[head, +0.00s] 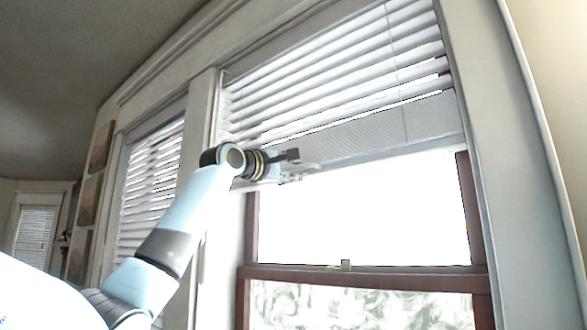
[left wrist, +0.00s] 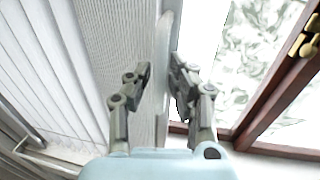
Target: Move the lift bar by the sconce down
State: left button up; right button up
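The lift bar (head: 385,142) is the pale bottom rail of the partly raised white blind (head: 340,65) on the near window in the head view. In the left wrist view the bar (left wrist: 164,62) runs as a white strip between the fingers. My left gripper (head: 295,167) is at the bar's left part, one finger above it and one below. My right gripper is not in view. No sconce can be made out.
Bare window glass (head: 365,215) lies below the bar, down to a brown sash rail (head: 400,275) with a small latch (head: 346,265). A second blind (head: 150,185) hangs to the left past the white window post. A white frame (head: 515,180) bounds the right.

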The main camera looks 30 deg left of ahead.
pick_arm(q)
grip_shut()
jog(key=shift+w, duration=0.1)
jog(key=shift+f, duration=0.1)
